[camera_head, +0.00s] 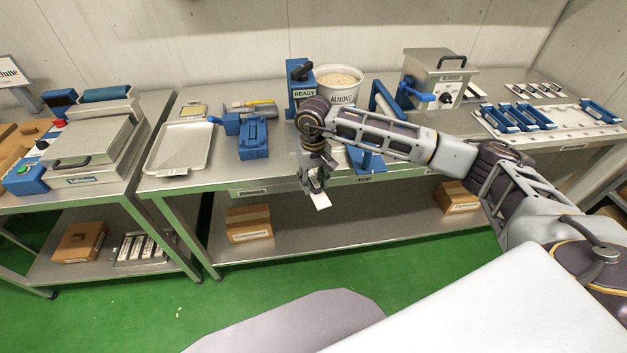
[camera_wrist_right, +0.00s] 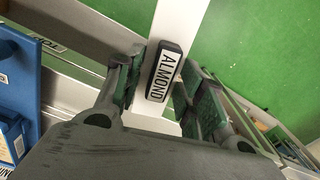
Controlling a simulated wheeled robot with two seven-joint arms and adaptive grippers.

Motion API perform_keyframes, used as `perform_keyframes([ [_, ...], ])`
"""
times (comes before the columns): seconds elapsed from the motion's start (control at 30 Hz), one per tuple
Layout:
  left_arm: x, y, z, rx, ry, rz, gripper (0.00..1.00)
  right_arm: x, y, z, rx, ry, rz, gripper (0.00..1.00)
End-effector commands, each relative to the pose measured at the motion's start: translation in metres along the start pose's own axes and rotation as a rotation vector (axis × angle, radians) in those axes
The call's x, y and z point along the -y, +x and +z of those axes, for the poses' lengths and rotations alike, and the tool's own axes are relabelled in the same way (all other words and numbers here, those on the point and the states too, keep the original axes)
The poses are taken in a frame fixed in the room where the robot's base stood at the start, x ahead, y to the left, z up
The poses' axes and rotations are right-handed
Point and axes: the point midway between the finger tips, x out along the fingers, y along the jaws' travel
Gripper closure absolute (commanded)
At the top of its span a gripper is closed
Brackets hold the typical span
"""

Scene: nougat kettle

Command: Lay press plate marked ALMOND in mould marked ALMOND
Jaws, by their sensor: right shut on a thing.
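My right gripper (camera_head: 314,183) is shut on the press plate (camera_head: 321,201), holding it in the air in front of the middle table's front edge. In the right wrist view the plate (camera_wrist_right: 183,22) is a pale strip with a dark handle labelled ALMOND (camera_wrist_right: 164,72) between the fingers (camera_wrist_right: 163,95). Its far end runs out of that view. Several blue-ended moulds (camera_head: 515,117) lie on a white board at the right of the table; their labels are too small to read, so I cannot tell which is ALMOND. My left gripper is not in view.
A white tub marked ALMOND (camera_head: 341,99), a blue READY device (camera_head: 303,93) and a steel box with a blue lever (camera_head: 440,80) stand behind my right arm. A steel tray (camera_head: 181,148) and blue fixture (camera_head: 253,139) lie left. Cartons (camera_head: 249,223) sit on the lower shelf.

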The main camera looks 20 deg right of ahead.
Motion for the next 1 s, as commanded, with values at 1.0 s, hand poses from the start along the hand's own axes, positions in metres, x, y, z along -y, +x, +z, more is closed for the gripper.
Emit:
perform_keyframes([
  [1.0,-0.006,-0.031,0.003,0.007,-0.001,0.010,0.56,-0.018,-0.038,-0.001,0.001,0.468,0.001,0.86],
])
